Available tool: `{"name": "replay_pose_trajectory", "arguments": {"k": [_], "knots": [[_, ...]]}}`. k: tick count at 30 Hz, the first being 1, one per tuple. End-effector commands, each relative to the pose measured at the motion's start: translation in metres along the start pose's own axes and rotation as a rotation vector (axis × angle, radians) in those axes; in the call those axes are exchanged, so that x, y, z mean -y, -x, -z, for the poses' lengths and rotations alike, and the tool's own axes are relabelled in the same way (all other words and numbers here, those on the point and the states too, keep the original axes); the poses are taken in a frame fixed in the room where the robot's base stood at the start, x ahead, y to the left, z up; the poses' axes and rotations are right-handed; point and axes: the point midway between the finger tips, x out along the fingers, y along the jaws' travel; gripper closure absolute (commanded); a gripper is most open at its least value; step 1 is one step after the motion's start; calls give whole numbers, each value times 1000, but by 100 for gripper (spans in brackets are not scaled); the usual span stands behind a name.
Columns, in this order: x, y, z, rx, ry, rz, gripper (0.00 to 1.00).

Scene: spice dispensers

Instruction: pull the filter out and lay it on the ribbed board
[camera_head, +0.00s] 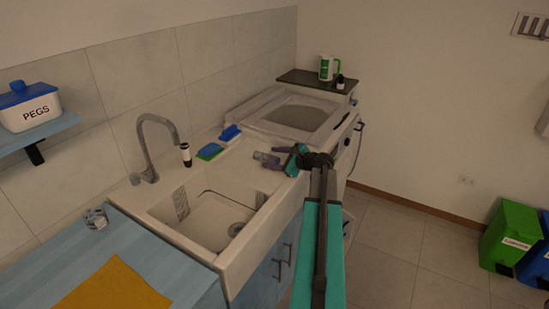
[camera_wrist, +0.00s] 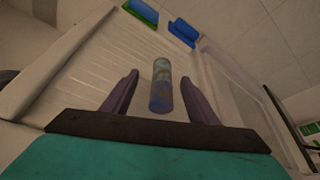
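A small grey-blue, mottled cylinder (camera_wrist: 161,86), which looks like the filter, is over the white ribbed board (camera_wrist: 95,70). In the head view the cylinder (camera_head: 266,157) lies on its side at the board's right part, beside the sink. My gripper (camera_wrist: 159,92) is open, with one dark finger on each side of the cylinder and a visible gap to both. In the head view my gripper (camera_head: 276,158) is low over the board, at the cylinder's near end. I cannot tell whether the fingers touch the board.
A sink basin (camera_head: 215,220) with a tall tap (camera_head: 158,140) is left of the board. A green and blue sponge (camera_head: 210,151) and a blue brush-like item (camera_head: 230,132) lie behind it. A white top-loading machine (camera_head: 290,115) stands beyond. Green (camera_head: 510,235) and blue bins are right.

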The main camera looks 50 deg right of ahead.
Motion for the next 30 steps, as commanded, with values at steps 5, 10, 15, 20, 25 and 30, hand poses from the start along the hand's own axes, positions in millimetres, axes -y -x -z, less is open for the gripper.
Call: {"name": "replay_pose_trajectory", "arguments": {"k": [5, 10, 15, 20, 25, 30], "knots": [[0, 1, 0, 0, 0, 0, 46], [-1, 8, 0, 0, 1, 0, 46], [-1, 26, 1, -1, 1, 2, 46], [-1, 50, 1, -1, 0, 3, 46], [-2, 78, 0, 0, 0, 2, 46], [-1, 104, 0, 0, 1, 2, 46]]}}
